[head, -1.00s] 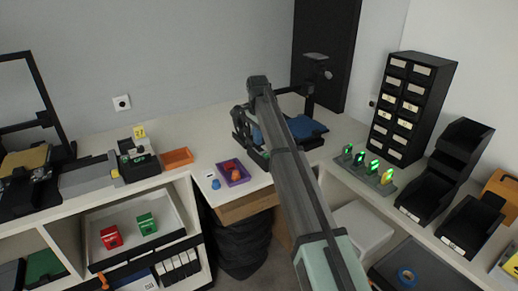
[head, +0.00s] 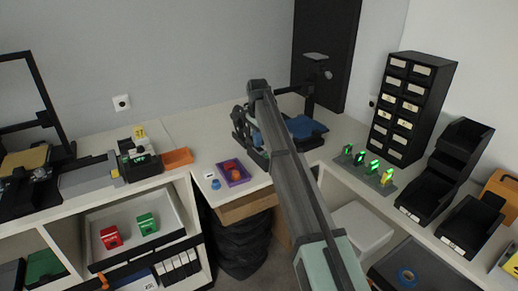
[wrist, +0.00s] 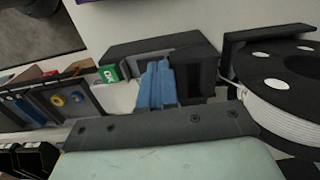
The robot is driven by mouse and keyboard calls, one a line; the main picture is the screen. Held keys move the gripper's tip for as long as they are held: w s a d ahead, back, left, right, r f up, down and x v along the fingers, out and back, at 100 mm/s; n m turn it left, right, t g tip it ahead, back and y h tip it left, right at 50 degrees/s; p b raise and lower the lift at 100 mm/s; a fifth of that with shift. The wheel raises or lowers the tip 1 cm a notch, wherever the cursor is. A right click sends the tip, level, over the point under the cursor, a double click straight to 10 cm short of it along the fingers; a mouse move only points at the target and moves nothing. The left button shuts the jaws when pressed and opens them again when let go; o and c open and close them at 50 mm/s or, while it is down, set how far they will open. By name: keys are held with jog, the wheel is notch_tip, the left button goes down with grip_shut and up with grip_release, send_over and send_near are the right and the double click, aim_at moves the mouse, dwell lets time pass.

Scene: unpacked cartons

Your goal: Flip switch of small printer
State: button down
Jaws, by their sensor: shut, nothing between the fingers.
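The small printer seems to be the black machine with a blue plate (head: 305,127) on the back of the bench in the head view. Its upright post (head: 310,92) stands behind the plate, and my arm crosses in front of it. In the wrist view my gripper (wrist: 158,66) shows as narrow blue fingers, shut together with nothing between them. Their tips are at a dark box-like body (wrist: 190,72), perhaps part of the printer; I cannot tell whether they touch it. I cannot make out the switch. In the head view the fingertips are not clear.
In the wrist view a spool of white filament (wrist: 295,118) is close on the right, and a small green box (wrist: 109,73) is on the left. The head view shows a drawer cabinet (head: 412,105), black bins (head: 468,222), green-lit pieces (head: 372,167) and a purple tray (head: 237,180).

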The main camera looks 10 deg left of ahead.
jog(key=shift+f, duration=0.25)
jog(key=shift+r, duration=3.5)
